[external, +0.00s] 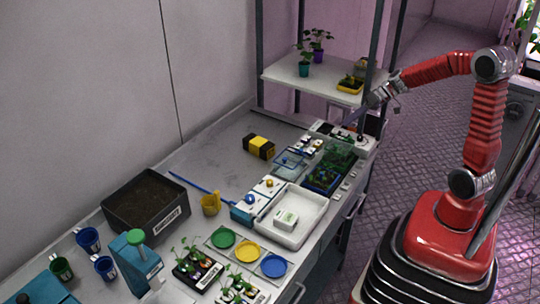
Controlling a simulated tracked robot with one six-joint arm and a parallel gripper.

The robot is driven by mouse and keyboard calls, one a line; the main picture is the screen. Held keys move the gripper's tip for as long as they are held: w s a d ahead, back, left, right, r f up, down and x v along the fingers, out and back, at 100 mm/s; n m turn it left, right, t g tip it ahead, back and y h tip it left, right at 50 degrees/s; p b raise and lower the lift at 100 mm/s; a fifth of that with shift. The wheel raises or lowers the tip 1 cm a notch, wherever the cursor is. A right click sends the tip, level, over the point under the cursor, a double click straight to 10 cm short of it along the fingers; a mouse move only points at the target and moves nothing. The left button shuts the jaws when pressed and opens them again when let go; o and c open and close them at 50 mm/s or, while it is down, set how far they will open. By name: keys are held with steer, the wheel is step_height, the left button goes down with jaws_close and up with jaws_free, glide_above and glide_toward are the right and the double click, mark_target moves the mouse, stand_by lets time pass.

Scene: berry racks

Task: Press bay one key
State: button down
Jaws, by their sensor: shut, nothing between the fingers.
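Whether the fingertips touch the box is too small to tell. Several small white pieces (345,187) line the bench's front edge beside a dark blue planted tray (322,181). I cannot make out which of these is the bay one key; no label is readable.
Grey posts carry the raised shelf (285,76), which holds potted plants close to my arm. A white tray (318,208), a yellow-black block (258,146), a soil box (147,197), cups and coloured discs fill the bench (190,160). Its middle back is mostly clear.

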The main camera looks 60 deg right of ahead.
step_height(320, 180, up, 4)
steer(key=shift+f, duration=0.2)
stand_by(0.8)
steer(key=s+f+m, duration=0.1)
steer(key=s+f+g, duration=0.1)
steer(key=s, duration=0.1)
steer(key=s+f+m, duration=0.1)
steer(key=s, duration=0.1)
steer(key=shift+f+m+g+h, duration=0.25)
steer(key=shift+m+g+h, duration=0.05)
steer(key=shift+g+h, duration=0.1)
steer(key=s+a+r+n+h, duration=0.2)
steer(key=s+a, duration=0.3)
steer(key=s, duration=0.4)
steer(key=s+a+r+n+h, duration=0.2)
steer(key=s+a+r, duration=0.2)
steer(key=s, duration=0.5)
steer(key=shift+a+h, duration=0.3)
steer(key=shift+a, duration=0.1)
